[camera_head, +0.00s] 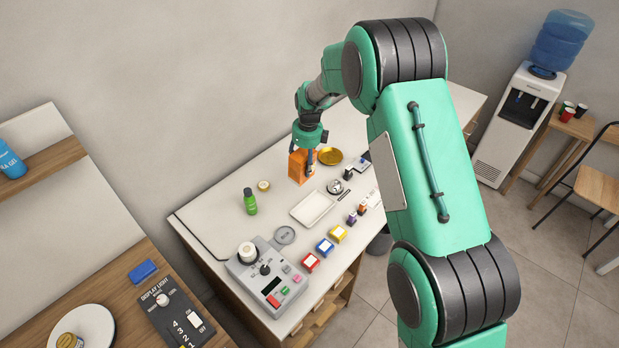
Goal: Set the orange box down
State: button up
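The orange box (297,167) is upright at the back of the white counter (225,207). My gripper (309,163) reaches down over it from above. A dark finger lies against the box's near right side, and orange shows on both sides of that finger. The gripper looks shut on the box; the far finger is hidden. The box's base is at or just above the counter top; I cannot tell whether it touches.
A grey device (267,277) stands at the front left. Bare counter lies left of the green bottle.

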jog(key=d, duration=0.6)
notch_tip(320, 180, down, 10)
jog(key=shift+s+g+h, duration=0.3)
jog(key=shift+w+a, duration=0.1)
jog(key=shift+w, duration=0.05)
jog(key=w+a+f+p, duration=0.1)
jog(key=w+a, duration=0.1)
jog(key=w, duration=1.3)
jog(key=shift+w+a+f, duration=0.15)
jog(key=shift+w+f, duration=0.05)
jog(key=shift+w, duration=0.1)
jog(key=shift+f, duration=0.1)
jog(key=shift+f, duration=1.65)
